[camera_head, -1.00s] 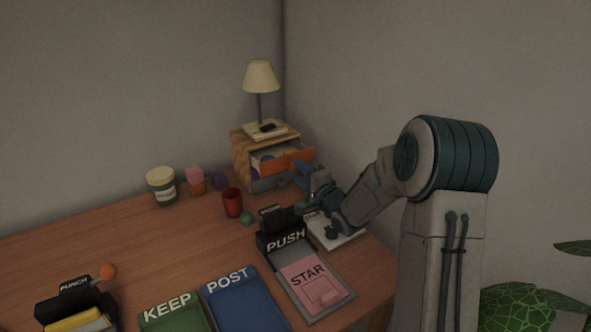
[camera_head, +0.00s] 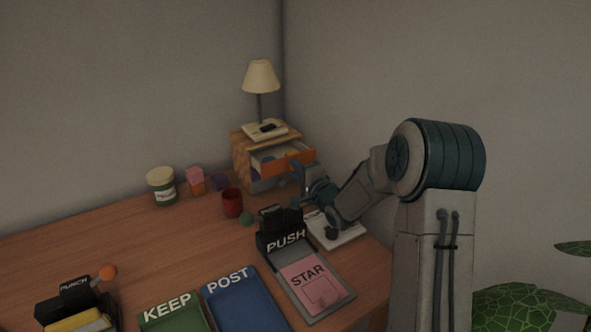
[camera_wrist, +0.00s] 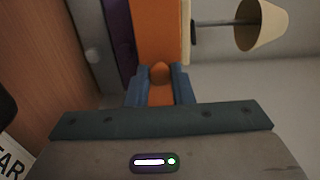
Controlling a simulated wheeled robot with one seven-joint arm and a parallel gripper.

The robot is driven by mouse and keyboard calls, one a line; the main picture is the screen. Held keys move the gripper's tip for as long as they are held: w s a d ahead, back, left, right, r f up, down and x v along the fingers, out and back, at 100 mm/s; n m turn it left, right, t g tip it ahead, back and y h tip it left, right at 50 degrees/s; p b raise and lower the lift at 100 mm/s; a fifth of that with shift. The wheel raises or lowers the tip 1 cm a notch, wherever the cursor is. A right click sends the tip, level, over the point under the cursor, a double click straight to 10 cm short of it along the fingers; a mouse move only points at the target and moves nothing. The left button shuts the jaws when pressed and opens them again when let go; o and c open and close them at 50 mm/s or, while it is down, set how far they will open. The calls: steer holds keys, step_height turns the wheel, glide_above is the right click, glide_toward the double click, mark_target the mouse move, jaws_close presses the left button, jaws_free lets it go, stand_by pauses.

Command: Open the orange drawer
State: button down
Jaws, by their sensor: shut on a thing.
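The orange drawer (camera_head: 271,167) is the upper drawer of a small wooden cabinet (camera_head: 242,158) at the back of the desk. It stands pulled partly out, and some things show inside it. In the wrist view its orange front (camera_wrist: 158,32) runs up from between my fingers. My gripper (camera_head: 296,170) is at the right part of the drawer front. In the wrist view my gripper (camera_wrist: 160,88) is shut on the drawer's round orange knob (camera_wrist: 159,72).
A lamp (camera_head: 260,78) stands on the cabinet. A purple and grey lower part (camera_wrist: 118,35) lies beside the orange front in the wrist view.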

steer(key=v, duration=0.2)
steer(key=shift+s+d, duration=0.15)
steer(key=shift+s, duration=0.15)
steer(key=c, duration=1.3)
jaws_free()
steer(key=shift+o, duration=0.2)
steer(key=v, duration=1.3)
steer(key=shift+s+d, duration=0.2)
steer(key=shift+s, duration=0.2)
